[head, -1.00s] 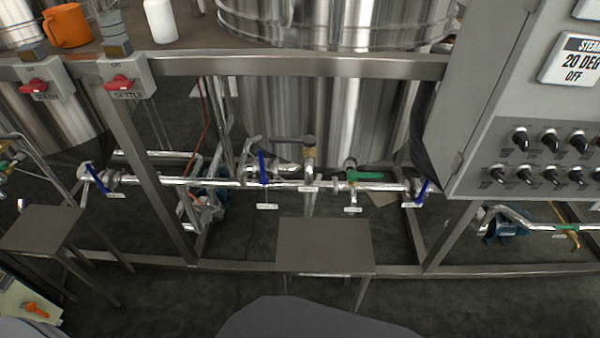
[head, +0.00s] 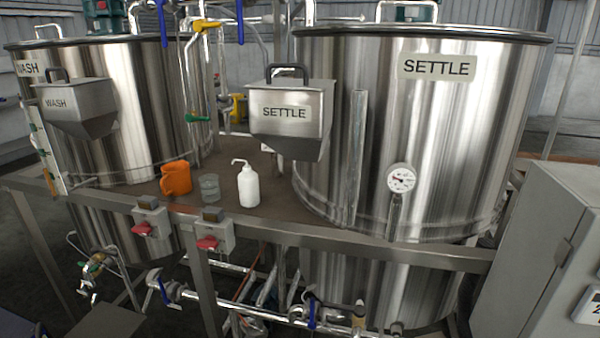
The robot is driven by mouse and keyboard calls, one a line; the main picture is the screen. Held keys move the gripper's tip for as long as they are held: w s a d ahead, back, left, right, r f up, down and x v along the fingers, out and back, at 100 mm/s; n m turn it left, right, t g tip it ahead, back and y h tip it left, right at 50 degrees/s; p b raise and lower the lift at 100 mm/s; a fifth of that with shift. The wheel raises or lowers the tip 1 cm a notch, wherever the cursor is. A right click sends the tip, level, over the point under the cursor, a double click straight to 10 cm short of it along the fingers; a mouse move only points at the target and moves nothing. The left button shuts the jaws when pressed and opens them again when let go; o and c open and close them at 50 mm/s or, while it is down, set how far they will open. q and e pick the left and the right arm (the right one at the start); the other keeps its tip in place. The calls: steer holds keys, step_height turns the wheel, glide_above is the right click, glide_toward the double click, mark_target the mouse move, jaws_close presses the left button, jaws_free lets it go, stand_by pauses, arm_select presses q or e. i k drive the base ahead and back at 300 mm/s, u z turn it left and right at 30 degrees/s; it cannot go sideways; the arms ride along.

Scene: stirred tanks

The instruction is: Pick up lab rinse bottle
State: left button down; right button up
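The lab rinse bottle (head: 248,188) is white with a thin bent spout on top. In the head view it stands upright on the brown platform (head: 262,215) between the two steel tanks, near the platform's front edge. A clear beaker (head: 209,188) stands just left of it, with a small gap between them. Neither of my grippers shows in the head view.
An orange jug (head: 176,178) stands left of the beaker. The settle tank (head: 450,140) is close on the right, and a SETTLE hopper (head: 290,112) hangs above and behind the bottle. A steel rail (head: 350,241) with red-switch boxes (head: 208,243) runs along the front. The wash tank (head: 120,150) is left.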

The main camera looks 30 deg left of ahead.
mark_target(249, 179)
steer(key=u, duration=1.15)
